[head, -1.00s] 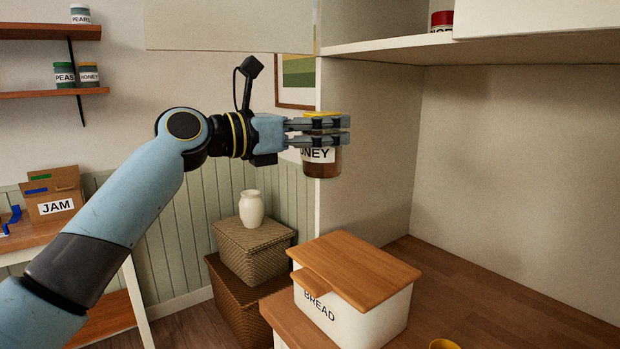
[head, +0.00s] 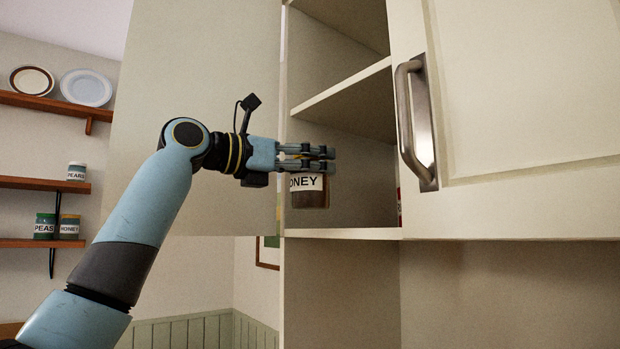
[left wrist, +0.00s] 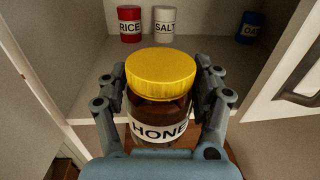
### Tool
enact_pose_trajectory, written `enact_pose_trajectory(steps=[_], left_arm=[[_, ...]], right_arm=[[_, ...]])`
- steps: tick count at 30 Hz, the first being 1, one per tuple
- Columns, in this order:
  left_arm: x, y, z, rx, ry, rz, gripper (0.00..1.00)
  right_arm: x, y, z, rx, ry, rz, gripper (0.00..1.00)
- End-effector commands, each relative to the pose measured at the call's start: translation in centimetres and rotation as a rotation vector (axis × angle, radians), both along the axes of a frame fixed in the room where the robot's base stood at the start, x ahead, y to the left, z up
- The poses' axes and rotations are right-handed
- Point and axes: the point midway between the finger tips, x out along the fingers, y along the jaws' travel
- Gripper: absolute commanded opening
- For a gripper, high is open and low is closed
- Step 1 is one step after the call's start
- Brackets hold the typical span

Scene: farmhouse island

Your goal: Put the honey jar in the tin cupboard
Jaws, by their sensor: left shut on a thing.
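The honey jar (head: 310,192) is brown with a white label. In the left wrist view its yellow lid (left wrist: 160,73) faces the camera. My left gripper (head: 318,158) is shut on the jar near its top and holds it upright in front of the open cupboard (head: 343,234), a little above the bottom shelf's level. In the left wrist view the jar is at the front edge of a shelf that holds a red RICE tin (left wrist: 130,24), a white SALT tin (left wrist: 164,23) and a blue tin (left wrist: 250,27). My right gripper is not in view.
An open door (head: 195,100) stands to the left of the cupboard. A closed door with a metal handle (head: 417,125) covers the right side. Shelf room in front of the tins is clear. Wall shelves at the far left hold plates and another honey jar (head: 69,227).

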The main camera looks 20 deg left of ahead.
Motion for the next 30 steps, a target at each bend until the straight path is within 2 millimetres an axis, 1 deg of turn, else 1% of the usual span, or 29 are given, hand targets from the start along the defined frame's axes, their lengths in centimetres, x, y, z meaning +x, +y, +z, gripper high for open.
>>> enact_pose_trajectory(steps=[6, 11, 14, 30], left_arm=[[-0.1, 0.0, 0.1, 0.0, -0.004, 0.002, 0.13], [0.6, -0.4, 0.0, -0.003, -0.003, 0.002, 0.13], [1.5, -1.0, -0.1, -0.004, -0.002, 0.0, 0.13], [7.2, -4.8, -1.1, -0.004, -0.003, 0.0, 0.13]], right_arm=[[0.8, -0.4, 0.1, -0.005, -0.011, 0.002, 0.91], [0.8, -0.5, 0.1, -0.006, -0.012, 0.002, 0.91], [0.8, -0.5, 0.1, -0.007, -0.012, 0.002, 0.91], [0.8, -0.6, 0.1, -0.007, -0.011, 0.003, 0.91]])
